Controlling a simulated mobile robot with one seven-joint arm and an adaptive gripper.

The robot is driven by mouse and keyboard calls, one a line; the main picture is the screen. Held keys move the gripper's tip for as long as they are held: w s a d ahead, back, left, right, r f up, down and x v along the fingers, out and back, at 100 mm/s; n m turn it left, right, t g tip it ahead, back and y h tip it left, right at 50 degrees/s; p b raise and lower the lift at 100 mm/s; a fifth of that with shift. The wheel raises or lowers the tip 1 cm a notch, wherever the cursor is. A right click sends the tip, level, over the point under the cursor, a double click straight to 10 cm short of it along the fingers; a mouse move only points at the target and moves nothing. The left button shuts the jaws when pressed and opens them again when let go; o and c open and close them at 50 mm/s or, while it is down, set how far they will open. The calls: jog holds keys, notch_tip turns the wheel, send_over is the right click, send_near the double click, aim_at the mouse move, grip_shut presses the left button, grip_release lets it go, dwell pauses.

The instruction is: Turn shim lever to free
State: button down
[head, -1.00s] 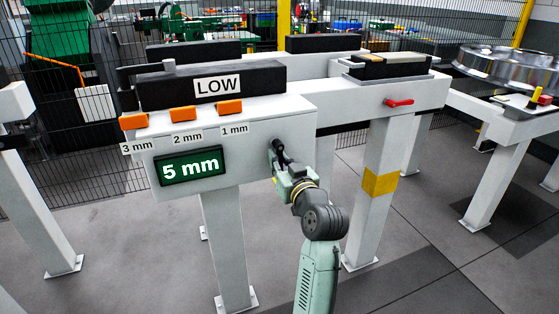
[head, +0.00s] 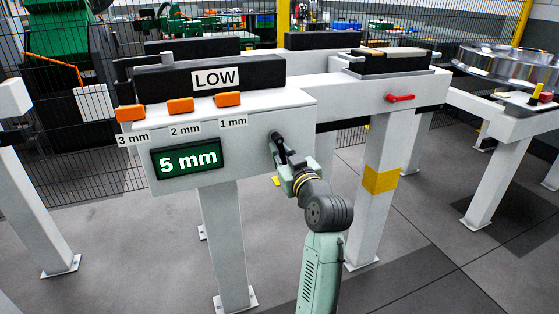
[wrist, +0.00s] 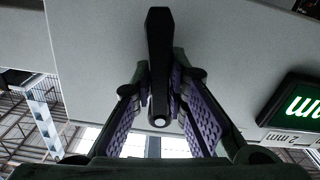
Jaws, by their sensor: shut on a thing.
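A black lever (head: 277,142) sticks out from the front of the white box, near its right end. My gripper (head: 283,160) is at the lever's outer end in the head view. In the wrist view the lever (wrist: 159,45) runs down the middle, and my gripper (wrist: 160,88), with purple-padded fingers, is shut on it from both sides. The lever's free end, with a light round tip, shows between the fingers. The green display (head: 187,158) on the box reads "5 mm".
Orange blocks marked 3 mm (head: 131,113), 2 mm (head: 180,105) and 1 mm (head: 228,99) sit on the box. A black bar (head: 270,72) labelled "LOW" lies behind them. A red handle (head: 400,98) sits on the beam to the right. White posts stand below.

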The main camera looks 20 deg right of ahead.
aim_at(288, 132)
jog(key=n+b, duration=0.2)
jog(key=d+n+b, duration=0.1)
jog(key=n+b, duration=0.1)
jog(key=b, duration=0.1)
jog(key=shift+d+n, duration=0.2)
jog(key=shift+n, duration=0.1)
jog(key=n+b, duration=0.2)
jog(key=d+r+n+b, duration=0.1)
jog(key=n+b, duration=0.2)
jog(key=shift+d+r, duration=0.15)
jog(key=n+b, duration=0.1)
jog(key=n, duration=0.1)
jog(key=r+n+b, duration=0.1)
jog(key=n, duration=0.1)
jog(key=shift+d+r, duration=0.2)
jog(key=shift+r+n+b, duration=0.4)
jog(key=shift+n+b, duration=0.3)
jog(key=shift+n, duration=0.5)
jog(key=shift+r, duration=0.1)
jog(key=c, duration=1.5)
grip_release()
jog(key=shift+c, duration=0.2)
